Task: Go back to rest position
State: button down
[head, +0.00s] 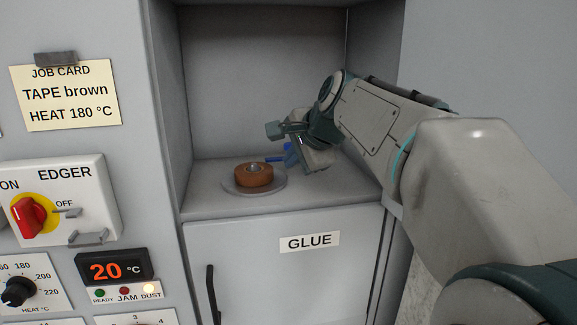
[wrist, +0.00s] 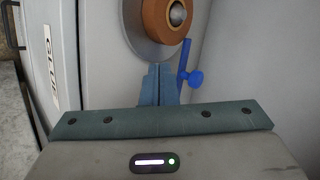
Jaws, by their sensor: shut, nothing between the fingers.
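My gripper (wrist: 160,84) is shut and empty, its two fingers pressed together in the wrist view. In the head view my gripper (head: 273,130) is inside the open alcove, above and to the right of a brown tape roll (head: 253,178). The roll lies on a round grey plate (head: 232,187) on the alcove shelf, with a metal hub in its middle. In the wrist view the roll (wrist: 158,24) is beyond the fingertips. A blue lever with a knob (wrist: 193,78) is beside the fingers, and part of it shows behind my gripper in the head view (head: 289,152).
The alcove's side walls and shelf edge (head: 300,208) are close around my arm. Below is a door labelled GLUE (head: 309,242) with a dark handle (head: 212,295).

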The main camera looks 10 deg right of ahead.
jog(key=a+v, duration=0.1)
jog(key=v, duration=0.4)
jog(key=s+f+n+g+h, duration=0.1)
jog(key=s+f+n+g, duration=0.2)
jog(key=s+f+n, duration=0.4)
jog(key=s+d+f+n+g+h, duration=0.1)
jog(key=s+f+n+g+h, duration=0.1)
jog(key=s+f+n, duration=0.5)
jog(key=s+f, duration=0.3)
jog(key=f, duration=0.4)
jog(key=s+f, duration=0.3)
jog(key=f, duration=0.4)
jog(key=shift+s+d+g, duration=0.3)
jog(key=shift+s+g, duration=0.05)
jog(key=shift+g, duration=0.05)
jog(key=shift+a, duration=0.1)
